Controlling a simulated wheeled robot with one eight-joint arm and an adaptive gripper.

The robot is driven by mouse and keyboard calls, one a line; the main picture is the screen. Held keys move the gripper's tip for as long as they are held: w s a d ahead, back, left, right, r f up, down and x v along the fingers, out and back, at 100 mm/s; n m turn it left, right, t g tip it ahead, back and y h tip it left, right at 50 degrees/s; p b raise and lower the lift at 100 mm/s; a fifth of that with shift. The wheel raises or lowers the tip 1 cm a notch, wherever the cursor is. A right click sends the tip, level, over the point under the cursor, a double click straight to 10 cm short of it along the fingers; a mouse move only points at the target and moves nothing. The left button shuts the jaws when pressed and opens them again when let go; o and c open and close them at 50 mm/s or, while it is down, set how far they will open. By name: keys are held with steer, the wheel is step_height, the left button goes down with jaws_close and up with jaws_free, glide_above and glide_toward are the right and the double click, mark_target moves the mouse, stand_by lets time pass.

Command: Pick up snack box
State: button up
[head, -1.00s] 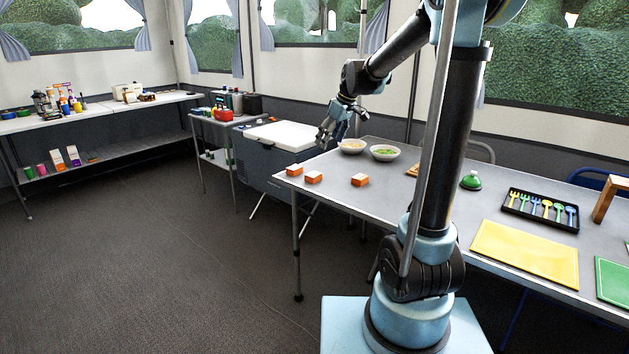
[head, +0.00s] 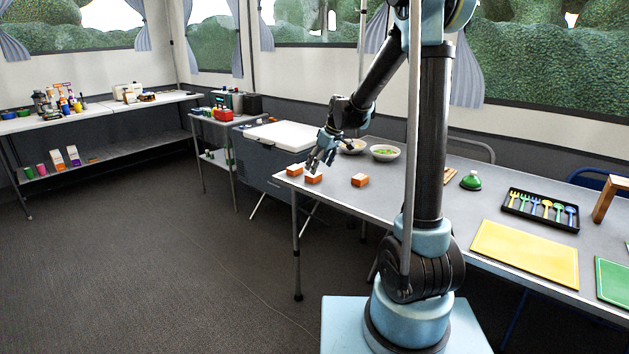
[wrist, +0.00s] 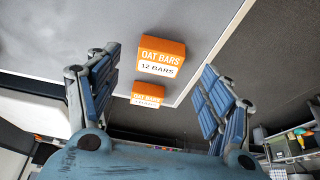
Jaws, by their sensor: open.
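Three small orange-and-white snack boxes stand on the grey table (head: 400,207) near its left end. They are a left box (head: 295,170), a middle box (head: 314,179) and a right box (head: 360,181). My gripper (head: 321,160) is open and empty, above and just behind the middle box. In the wrist view two boxes marked "OAT BARS" show: a larger one (wrist: 162,57) between the spread fingertips, and a smaller one (wrist: 147,96) lower down between the fingers. I cannot tell whether any finger touches a box.
Two bowls (head: 386,153) stand behind the boxes. A green-domed object (head: 471,180), a cutlery tray (head: 540,209) and a yellow board (head: 526,252) lie farther right. A white-lidded cooler (head: 280,135) stands behind the table's left end. The floor at left is clear.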

mark_target(316, 175)
steer(key=x, duration=0.3)
steer(key=shift+w+a+f, duration=0.2)
steer(key=shift+a, duration=0.15)
steer(key=shift+w+a+f, duration=0.15)
steer(key=shift+a+f, duration=0.05)
steer(key=shift+f, duration=0.4)
steer(key=c, duration=1.1)
